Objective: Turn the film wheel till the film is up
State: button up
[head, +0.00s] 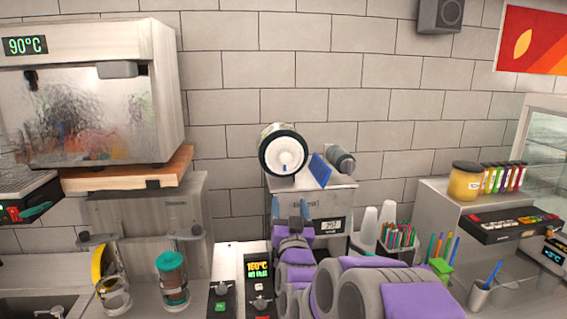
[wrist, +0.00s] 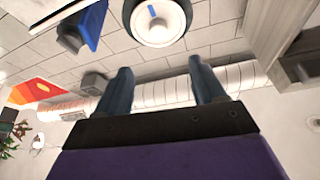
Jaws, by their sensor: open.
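The cup sealer (head: 340,200) stands against the tiled wall, with a lit display on its front. On its top sits the film wheel (head: 285,155), a dark-rimmed round roll with a white hub and a small blue mark low on the hub. The wheel also shows at the top of the wrist view (wrist: 155,22). A blue tilted plate (head: 320,170) and a grey roller (head: 342,160) are right of the wheel. My gripper (head: 290,206) is open and empty, below and apart from the wheel; its two fingers (wrist: 161,82) point upward. My arm hides part of the sealer's front.
Left are a glass-fronted 90°C machine (head: 95,105) on a wooden board and two clear cup holders. A 160°C panel (head: 258,285) is left of my arm. Right are straws (head: 398,235), a yellow-filled jar (head: 465,182) and several tubes. The wall above the wheel is clear.

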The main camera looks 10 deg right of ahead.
aim_at(285, 161)
jog(key=x, duration=1.7)
jog(key=shift+w+d, duration=0.1)
jog(key=shift+w, duration=0.05)
jog(key=shift+c, duration=0.3)
grip_shut()
